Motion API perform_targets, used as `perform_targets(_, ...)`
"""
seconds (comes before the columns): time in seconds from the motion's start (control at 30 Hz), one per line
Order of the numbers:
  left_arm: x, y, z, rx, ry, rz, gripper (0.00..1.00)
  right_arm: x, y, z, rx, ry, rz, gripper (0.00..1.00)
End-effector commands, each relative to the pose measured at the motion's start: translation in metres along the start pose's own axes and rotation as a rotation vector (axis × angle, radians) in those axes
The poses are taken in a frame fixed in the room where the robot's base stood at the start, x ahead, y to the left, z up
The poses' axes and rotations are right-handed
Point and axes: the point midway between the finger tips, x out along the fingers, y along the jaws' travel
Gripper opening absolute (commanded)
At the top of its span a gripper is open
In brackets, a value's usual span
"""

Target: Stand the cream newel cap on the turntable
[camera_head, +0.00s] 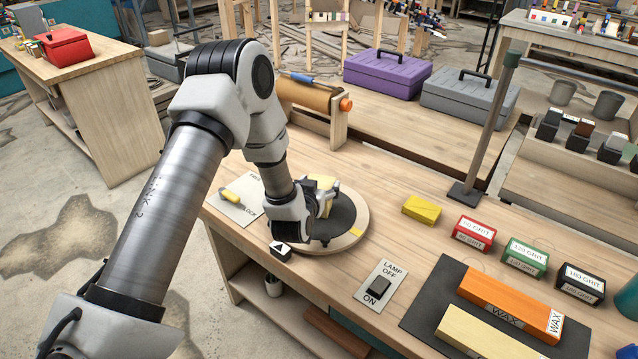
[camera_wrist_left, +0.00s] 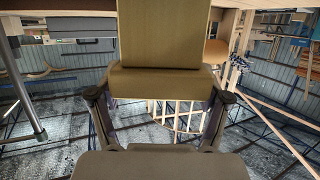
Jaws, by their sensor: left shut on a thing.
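The turntable (camera_head: 352,222) is a round wooden disc with a dark top and a yellow mark near its right edge, on the bench in the head view. My left gripper (camera_head: 322,203) is over it, pointing sideways and largely hidden by my wrist. It is shut on the cream newel cap (camera_head: 326,181), of which only a pale part shows behind the fingers. In the left wrist view the cap (camera_wrist_left: 165,82) is a stepped, shaded tan block between the two fingers. I cannot tell whether the cap touches the turntable. My right gripper is not in view.
A yellow block (camera_head: 421,209) and grit boxes (camera_head: 474,233) stand right. Wax bars (camera_head: 510,302) lie front right.

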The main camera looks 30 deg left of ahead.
Motion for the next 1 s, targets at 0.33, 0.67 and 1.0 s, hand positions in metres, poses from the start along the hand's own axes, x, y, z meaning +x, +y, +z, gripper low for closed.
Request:
perform_targets(0.33, 0.001, 0.0, 0.003, 0.0, -0.001, 0.0, 1.0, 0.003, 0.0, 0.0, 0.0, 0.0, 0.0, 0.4)
perform_targets(0.67, -0.001, 0.0, -0.003, 0.0, -0.001, 0.0, 1.0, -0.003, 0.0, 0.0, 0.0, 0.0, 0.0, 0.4)
perform_targets(1.0, -0.074, 0.001, 0.003, 0.0, -0.003, 0.003, 1.0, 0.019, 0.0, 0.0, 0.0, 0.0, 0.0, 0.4)
